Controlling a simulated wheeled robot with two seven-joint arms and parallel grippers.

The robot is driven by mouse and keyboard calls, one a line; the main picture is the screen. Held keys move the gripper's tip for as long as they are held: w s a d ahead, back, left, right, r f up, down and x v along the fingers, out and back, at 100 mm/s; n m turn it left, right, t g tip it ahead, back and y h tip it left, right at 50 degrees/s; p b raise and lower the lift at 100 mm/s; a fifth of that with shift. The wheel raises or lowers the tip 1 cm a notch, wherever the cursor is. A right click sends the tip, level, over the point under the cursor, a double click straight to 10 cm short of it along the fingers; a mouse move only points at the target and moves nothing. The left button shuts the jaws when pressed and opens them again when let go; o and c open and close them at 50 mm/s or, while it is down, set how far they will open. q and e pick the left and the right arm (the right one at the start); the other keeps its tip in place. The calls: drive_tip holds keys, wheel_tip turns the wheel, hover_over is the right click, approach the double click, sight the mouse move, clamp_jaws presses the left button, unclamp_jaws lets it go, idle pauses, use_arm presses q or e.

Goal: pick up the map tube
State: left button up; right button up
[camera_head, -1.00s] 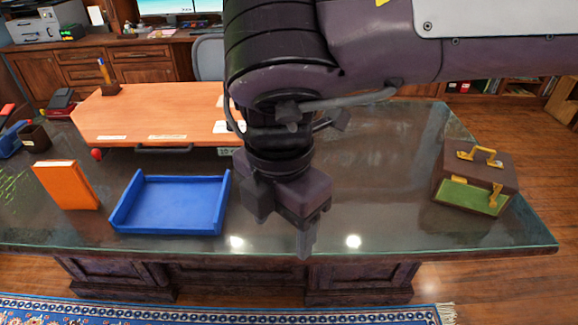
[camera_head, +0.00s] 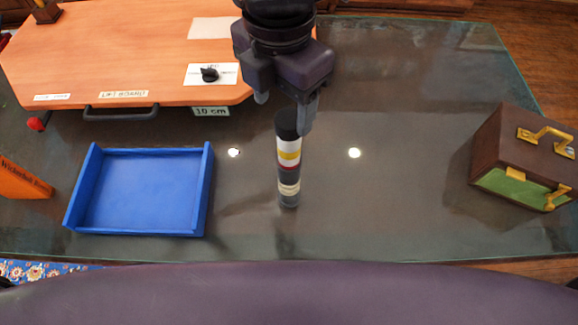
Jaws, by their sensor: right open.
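The map tube (camera_head: 288,170) is a dark cylinder with white, yellow and red bands. It is on the glass-topped desk, near the middle of the head view, with its upper end close to my right gripper. My right gripper (camera_head: 284,112) points down, open, with its fingertips at the tube's upper end. One finger overlaps the tube's right edge in the picture; I cannot tell whether it touches. My left gripper is not in view.
A blue tray (camera_head: 140,190) is left of the tube. An orange lift board (camera_head: 110,50) with a black handle is behind it. An orange book (camera_head: 22,180) is at the far left. A brown case (camera_head: 520,150) with gold handles is at the right. The desk between tube and case is clear.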

sight(290, 118)
drive_tip(key=f, duration=0.3)
drive_tip(key=d+f+p, duration=0.1)
drive_tip(key=f, duration=0.1)
drive_tip(key=shift+s+f, duration=0.2)
drive_tip(key=shift+f, duration=0.4)
drive_tip(key=shift+a, duration=0.1)
drive_tip(key=shift+c, duration=0.4)
clamp_jaws()
drive_tip(key=shift+r, duration=0.1)
